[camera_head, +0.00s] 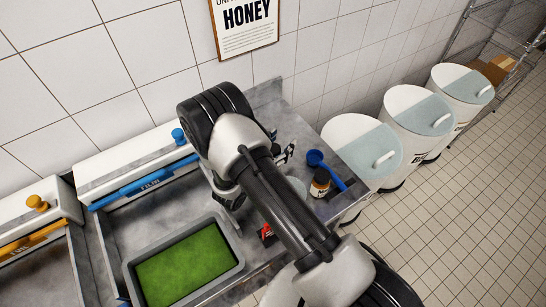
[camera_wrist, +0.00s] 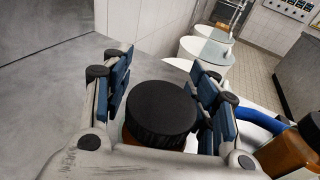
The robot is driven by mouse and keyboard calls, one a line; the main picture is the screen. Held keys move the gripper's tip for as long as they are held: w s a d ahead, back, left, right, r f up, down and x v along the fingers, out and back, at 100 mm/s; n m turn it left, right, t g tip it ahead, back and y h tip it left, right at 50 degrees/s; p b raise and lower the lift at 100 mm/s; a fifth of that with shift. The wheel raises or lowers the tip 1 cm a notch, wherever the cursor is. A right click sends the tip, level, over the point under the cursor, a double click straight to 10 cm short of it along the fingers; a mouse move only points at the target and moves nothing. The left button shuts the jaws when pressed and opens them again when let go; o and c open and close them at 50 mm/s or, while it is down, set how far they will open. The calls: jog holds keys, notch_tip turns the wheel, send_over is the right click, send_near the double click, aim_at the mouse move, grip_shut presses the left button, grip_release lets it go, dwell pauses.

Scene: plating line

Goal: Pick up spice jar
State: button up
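In the wrist view, a spice jar (camera_wrist: 160,110) with a ribbed black lid and amber body stands between the blue-padded fingers of my gripper (camera_wrist: 163,95). One finger is on each side, at or very near the lid; I cannot tell whether the pads press on it. In the head view, my gripper (camera_head: 284,155) is partly hidden by my arm, which also seems to hide this jar. A second amber jar with a black lid (camera_head: 320,183) stands on the counter to the right; what looks like the same jar (camera_wrist: 291,152) shows at the right in the wrist view.
A blue scoop (camera_head: 316,158) lies beside the second jar. A grey tray with green contents (camera_head: 236,237) is at the left. A small red-and-black item (camera_head: 267,233) is by my arm. White bins (camera_head: 361,140) stand right of the counter, and a tiled wall is behind.

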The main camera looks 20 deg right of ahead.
jog(key=c, duration=1.1)
jog(key=shift+r, duration=0.1)
jog(key=shift+c, duration=0.4)
